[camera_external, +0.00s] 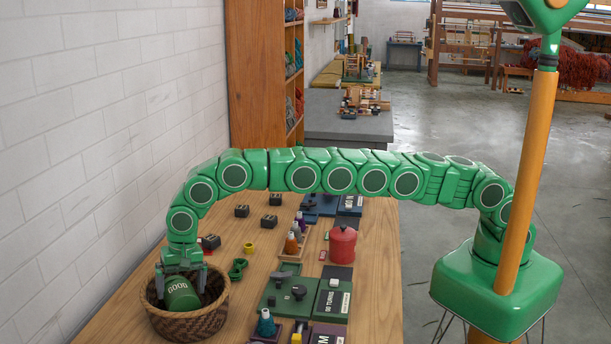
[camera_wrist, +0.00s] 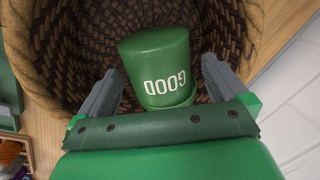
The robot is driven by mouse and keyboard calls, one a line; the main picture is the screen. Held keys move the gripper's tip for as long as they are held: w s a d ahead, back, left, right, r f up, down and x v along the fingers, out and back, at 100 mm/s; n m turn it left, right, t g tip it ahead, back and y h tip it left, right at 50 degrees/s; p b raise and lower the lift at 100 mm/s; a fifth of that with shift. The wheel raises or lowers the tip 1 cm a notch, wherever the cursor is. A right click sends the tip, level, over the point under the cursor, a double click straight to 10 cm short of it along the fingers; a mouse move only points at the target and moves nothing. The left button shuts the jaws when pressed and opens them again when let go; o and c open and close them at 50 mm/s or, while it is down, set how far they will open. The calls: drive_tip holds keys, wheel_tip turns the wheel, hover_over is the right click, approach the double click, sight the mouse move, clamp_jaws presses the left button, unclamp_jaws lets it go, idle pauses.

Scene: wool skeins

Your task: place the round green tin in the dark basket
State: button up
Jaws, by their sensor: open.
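The round green tin (camera_external: 181,294), marked "GOOD", lies tilted inside the dark woven basket (camera_external: 196,326) at the front left of the table. In the wrist view the tin (camera_wrist: 155,58) sits against the woven inside of the basket (camera_wrist: 75,65). My gripper (camera_external: 182,279) is down at the basket's mouth, over the tin. In the wrist view my gripper's fingers (camera_wrist: 160,85) stand apart on either side of the tin, with gaps showing beside it. The underside of the tin is hidden.
A red lidded pot (camera_external: 342,245) stands on the table right of the basket. Green cast pieces (camera_external: 237,269), a yellow ring (camera_external: 249,248) and dark blocks (camera_external: 242,210) lie behind it. Green boards (camera_external: 290,296) lie to its right. A white brick wall (camera_external: 110,120) runs along the left.

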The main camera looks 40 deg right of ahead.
sight(182, 302)
drive_tip(key=shift+s+a+f, duration=0.1)
drive_tip(key=shift+a+f, duration=0.05)
drive_tip(key=shift+f, duration=1.15)
drive_tip(key=shift+a+f, duration=0.15)
drive_tip(key=shift+f, duration=1.1)
drive_tip(key=c, duration=0.9)
